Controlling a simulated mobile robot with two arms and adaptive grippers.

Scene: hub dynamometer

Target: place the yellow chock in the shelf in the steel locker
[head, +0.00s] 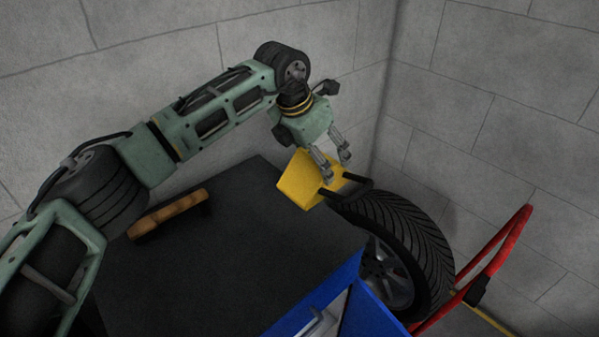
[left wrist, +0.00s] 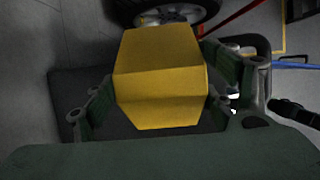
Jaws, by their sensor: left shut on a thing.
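The yellow chock (head: 300,181) is held by my left gripper (head: 334,172), above the back right of a dark-topped cabinet. In the left wrist view the chock (left wrist: 160,80) fills the middle, with the fingers (left wrist: 155,105) closed on its two sides. It appears clear of the black top below. The steel locker and its shelf cannot be made out in either view. My right gripper does not show.
The black top (head: 235,265) belongs to a blue cabinet (head: 375,315). A wooden-backed brush-like item (head: 170,213) lies at its left. A tyre on a wheel (head: 415,245) stands close on the right, beside a red frame (head: 500,245). Grey block walls (head: 480,90) stand behind.

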